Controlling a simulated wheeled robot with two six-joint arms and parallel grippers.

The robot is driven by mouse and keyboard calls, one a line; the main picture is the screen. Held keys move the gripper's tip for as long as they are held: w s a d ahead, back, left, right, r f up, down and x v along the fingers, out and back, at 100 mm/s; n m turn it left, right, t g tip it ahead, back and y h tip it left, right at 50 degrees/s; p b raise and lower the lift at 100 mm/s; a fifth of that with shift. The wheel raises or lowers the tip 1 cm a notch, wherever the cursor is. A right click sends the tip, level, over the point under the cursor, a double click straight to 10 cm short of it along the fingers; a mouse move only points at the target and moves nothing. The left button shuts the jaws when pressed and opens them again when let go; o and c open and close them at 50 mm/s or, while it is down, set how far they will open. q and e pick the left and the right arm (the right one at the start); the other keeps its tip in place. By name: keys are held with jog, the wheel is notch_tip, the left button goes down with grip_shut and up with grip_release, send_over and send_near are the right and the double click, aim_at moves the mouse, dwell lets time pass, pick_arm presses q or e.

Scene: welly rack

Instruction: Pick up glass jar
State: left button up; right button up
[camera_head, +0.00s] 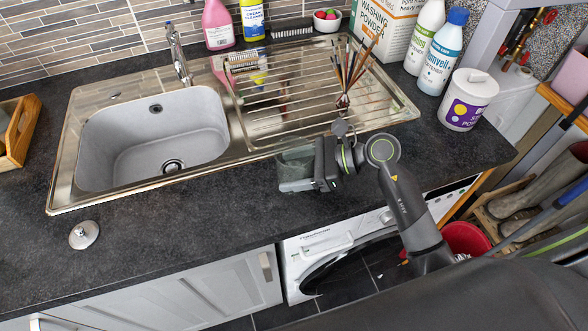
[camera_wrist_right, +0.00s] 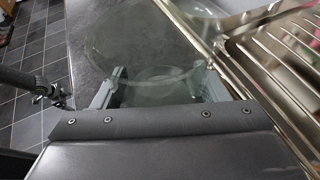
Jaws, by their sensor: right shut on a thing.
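The glass jar (camera_head: 296,160) is clear and grey-green, at the counter's front by the drainer's edge. My right gripper (camera_head: 298,183) reaches it from the right and is shut on it. In the right wrist view the jar (camera_wrist_right: 150,45) stands out beyond the two fingers of the right gripper (camera_wrist_right: 158,88), one on each side of it. I cannot tell whether the jar's base touches the counter. The left gripper is not in view.
The steel sink (camera_head: 160,135) and ribbed drainer lie behind the jar. Brushes (camera_head: 348,75) stand on the drainer. A white tub (camera_head: 467,100) and bottles stand at the right. A metal plug (camera_head: 84,234) lies on the dark counter at left, with free room around it.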

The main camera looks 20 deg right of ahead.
aim_at(294, 138)
jog(key=shift+c, duration=1.4)
jog(key=shift+r, duration=0.2)
jog(key=shift+r+b, duration=0.8)
jog(key=shift+r, duration=4)
